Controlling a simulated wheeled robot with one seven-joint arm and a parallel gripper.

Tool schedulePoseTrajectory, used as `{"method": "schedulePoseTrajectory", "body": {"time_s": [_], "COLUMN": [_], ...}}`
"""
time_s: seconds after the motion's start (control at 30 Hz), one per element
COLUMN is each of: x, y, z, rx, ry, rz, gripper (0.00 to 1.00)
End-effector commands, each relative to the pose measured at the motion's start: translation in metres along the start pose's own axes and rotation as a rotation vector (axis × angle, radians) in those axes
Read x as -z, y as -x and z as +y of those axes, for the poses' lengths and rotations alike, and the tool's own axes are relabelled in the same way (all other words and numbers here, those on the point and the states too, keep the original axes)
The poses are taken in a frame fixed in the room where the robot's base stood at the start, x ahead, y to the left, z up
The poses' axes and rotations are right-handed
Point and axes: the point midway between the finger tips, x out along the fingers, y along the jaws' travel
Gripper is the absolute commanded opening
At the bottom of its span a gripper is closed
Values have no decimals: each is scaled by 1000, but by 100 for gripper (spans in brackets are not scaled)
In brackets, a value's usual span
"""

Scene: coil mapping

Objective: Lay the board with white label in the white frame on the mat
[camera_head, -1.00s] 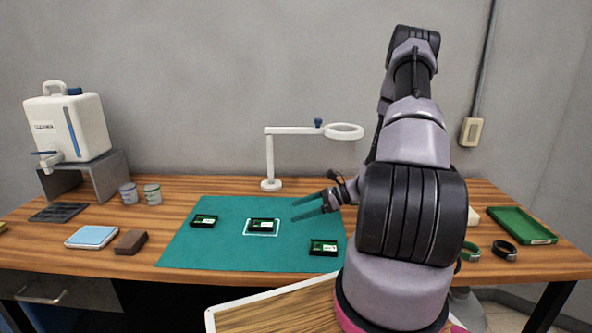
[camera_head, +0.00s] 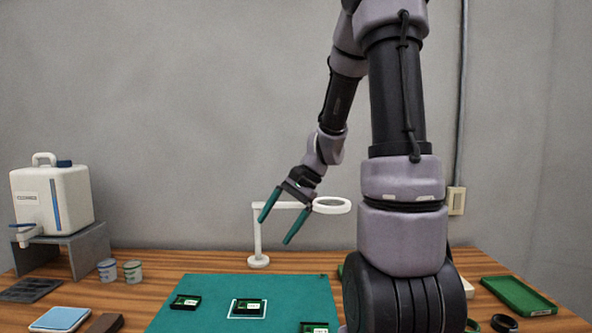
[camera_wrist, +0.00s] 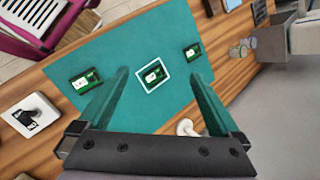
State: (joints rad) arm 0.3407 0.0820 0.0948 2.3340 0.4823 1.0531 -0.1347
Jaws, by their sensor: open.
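The white frame (camera_head: 233,315) is a thin square outline on the teal mat (camera_head: 200,285). A green board (camera_head: 250,306) in a dark holder sits inside the outline and bears a white label. Similar boards lie on the mat to the left (camera_head: 185,302) and front right (camera_head: 314,328), the latter cut by the picture edge; both show pale labels. In the wrist view the framed board (camera_wrist: 154,75) lies between my fingers, well beyond them. My gripper (camera_head: 275,231) is open and empty, raised high above the mat, fingers pointing down.
A white magnifier lamp (camera_head: 257,240) stands behind the mat, close to my gripper in the picture. A green tray (camera_head: 518,296) is at the right. A white block with a dark piece on it (camera_wrist: 31,112) shows in the wrist view. Cups (camera_head: 133,271) and a water jug (camera_head: 55,200) stand left.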

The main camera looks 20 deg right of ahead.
Motion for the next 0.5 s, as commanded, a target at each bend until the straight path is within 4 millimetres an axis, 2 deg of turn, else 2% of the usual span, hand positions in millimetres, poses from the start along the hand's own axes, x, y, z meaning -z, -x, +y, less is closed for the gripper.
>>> {"method": "schedulePoseTrajectory", "body": {"time_s": [0.03, 0.1, 0.5], "x": [-14, -28, -104], "y": [12, 26, 101], "z": [-2, -2, 13], "rx": [-9, -23, -46], "ry": [60, 131, 517], "rz": [40, 93, 404], "gripper": [99, 99, 99]}}
